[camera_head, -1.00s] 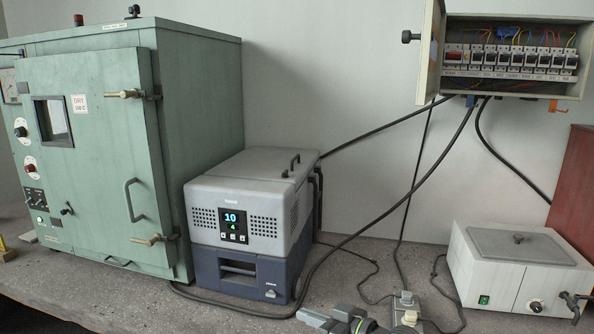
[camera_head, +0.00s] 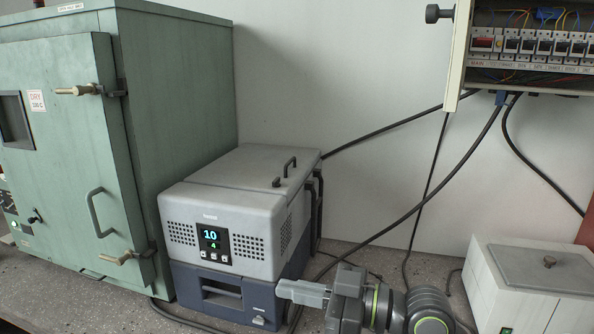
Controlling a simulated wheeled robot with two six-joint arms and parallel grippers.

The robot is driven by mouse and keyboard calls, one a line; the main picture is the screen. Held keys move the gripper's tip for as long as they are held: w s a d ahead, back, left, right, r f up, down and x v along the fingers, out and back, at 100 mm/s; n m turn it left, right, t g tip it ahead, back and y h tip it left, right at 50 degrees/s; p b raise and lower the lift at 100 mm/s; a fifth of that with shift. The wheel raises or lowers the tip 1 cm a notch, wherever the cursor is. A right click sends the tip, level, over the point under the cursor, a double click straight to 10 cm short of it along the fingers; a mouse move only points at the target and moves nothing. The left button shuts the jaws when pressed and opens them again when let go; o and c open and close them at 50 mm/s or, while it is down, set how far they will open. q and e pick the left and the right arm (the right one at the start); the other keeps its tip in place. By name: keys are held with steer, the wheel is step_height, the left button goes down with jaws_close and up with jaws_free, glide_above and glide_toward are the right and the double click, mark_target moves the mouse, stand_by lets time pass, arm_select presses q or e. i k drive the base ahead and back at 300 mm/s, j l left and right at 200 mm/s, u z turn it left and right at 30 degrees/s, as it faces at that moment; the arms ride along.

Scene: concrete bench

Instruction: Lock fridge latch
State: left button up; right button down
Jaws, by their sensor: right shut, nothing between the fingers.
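The portable fridge (camera_head: 222,204) stands on the bench at the middle left, with a grey upper body, a dark blue lower drawer and a lit display reading 10 and 4. Its lid looks closed. A black handle-like bar (camera_head: 285,172) stands on top of the lid, and dark fittings (camera_head: 316,188) run down its right side. I cannot tell which part is the latch or whether it is locked. My right gripper (camera_head: 282,289) is shut and empty, in front of the fridge's lower right corner, pointing left. Contact is unclear. My left gripper is not in view.
A green oven (camera_head: 178,110) stands close on the fridge's left. Black cables (camera_head: 388,225) hang and cross behind and right of the fridge. An open breaker box (camera_head: 520,75) is on the wall, and a white bath with a grey lid (camera_head: 520,305) sits at right.

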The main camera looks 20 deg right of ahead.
mark_target(276, 183)
steer(key=i+l, duration=1.1)
steer(key=l, duration=0.1)
